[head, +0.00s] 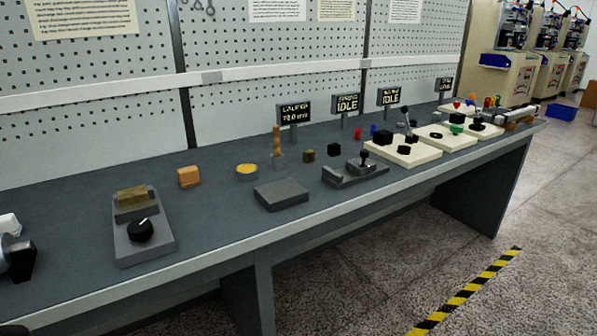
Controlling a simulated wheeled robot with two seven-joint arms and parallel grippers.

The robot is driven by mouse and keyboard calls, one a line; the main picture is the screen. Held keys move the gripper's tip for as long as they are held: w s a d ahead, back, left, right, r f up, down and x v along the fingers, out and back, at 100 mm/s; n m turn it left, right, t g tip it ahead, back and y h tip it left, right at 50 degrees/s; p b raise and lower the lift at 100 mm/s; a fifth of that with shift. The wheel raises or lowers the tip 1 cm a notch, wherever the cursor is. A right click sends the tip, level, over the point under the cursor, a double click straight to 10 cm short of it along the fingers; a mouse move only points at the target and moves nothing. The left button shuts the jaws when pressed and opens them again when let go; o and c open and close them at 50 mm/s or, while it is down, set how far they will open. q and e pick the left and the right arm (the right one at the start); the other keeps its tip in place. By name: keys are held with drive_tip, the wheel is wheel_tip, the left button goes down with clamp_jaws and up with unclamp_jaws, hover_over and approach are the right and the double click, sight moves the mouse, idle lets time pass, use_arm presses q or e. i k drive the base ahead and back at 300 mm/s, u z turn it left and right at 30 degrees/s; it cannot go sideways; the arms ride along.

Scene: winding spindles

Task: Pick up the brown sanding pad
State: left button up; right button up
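An orange-brown block (188,177), which looks like the brown sanding pad, sits on the dark grey bench top toward the back left. It stands apart from its neighbours. A smaller dark brown block (309,155) stands further right, so I cannot be fully sure which is the pad. My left gripper (22,262) shows only partly at the left edge, black and white, well left of the orange-brown block. Its fingers are not clear enough to tell open from shut. My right gripper is not in view.
A grey device (143,240) with a black knob and an olive-brown block on top stands in front left of the orange-brown block. A yellow-topped round tin (247,172), a grey plate (281,194) and a grey fixture (355,174) are to the right. A pegboard (270,50) rises behind.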

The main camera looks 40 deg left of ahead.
sight(188, 177)
drive_tip(key=z, duration=0.7)
drive_tip(key=i, duration=1.8)
drive_tip(key=u, duration=2.35)
